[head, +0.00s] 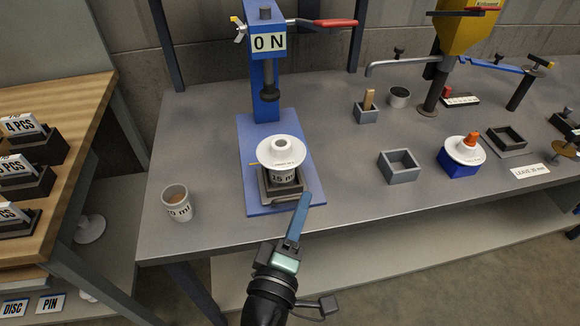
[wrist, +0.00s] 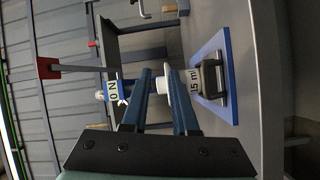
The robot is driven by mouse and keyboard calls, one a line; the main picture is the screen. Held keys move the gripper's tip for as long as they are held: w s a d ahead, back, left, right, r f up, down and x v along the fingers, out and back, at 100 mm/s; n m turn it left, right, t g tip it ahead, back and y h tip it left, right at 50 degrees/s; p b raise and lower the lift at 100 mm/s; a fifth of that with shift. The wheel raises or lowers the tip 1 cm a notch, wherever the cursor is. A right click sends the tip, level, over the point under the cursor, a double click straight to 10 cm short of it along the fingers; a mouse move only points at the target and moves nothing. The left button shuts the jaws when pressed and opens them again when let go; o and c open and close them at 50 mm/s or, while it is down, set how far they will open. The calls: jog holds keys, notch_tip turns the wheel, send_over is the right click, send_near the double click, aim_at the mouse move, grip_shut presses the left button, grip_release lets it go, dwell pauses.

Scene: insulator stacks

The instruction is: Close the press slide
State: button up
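The blue press (head: 265,60) stands on the bench with an "ON" plate, a red-handled lever (head: 325,22) and a dark plunger (head: 268,80). Its dark slide (head: 302,192) sits on the front part of the blue base plate (head: 255,205), forward of the plunger. The slide holds a white cup marked "15 ml" (head: 283,176) with a white disc (head: 281,151) on top. They also show side-on in the wrist view: slide (wrist: 214,80), cup (wrist: 195,84). My gripper (head: 306,200) is at the slide's front right, fingers apart and empty (wrist: 160,74). Contact with the slide cannot be told.
A paper cup (head: 177,203) stands left of the base plate. A grey box (head: 399,167) and a blue block with a white disc (head: 463,155) stand to the right. A wooden shelf (head: 70,120) is at left. The bench just right of the base plate is clear.

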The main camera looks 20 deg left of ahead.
aim_at(287, 199)
jog(key=s+a+f+n+g+y+p, duration=0.1)
jog(key=s+a+f+n+g+p, duration=0.15)
jog(key=s+f+n, duration=0.3)
jog(key=shift+m+t, duration=0.25)
jog(key=shift+m, duration=0.2)
jog(key=x, duration=0.4)
jog(key=p+x, duration=0.1)
jog(key=x, duration=0.7)
jog(key=shift+a+r, duration=0.2)
jog(key=shift+a, duration=0.1)
grip_shut()
dwell(0.3)
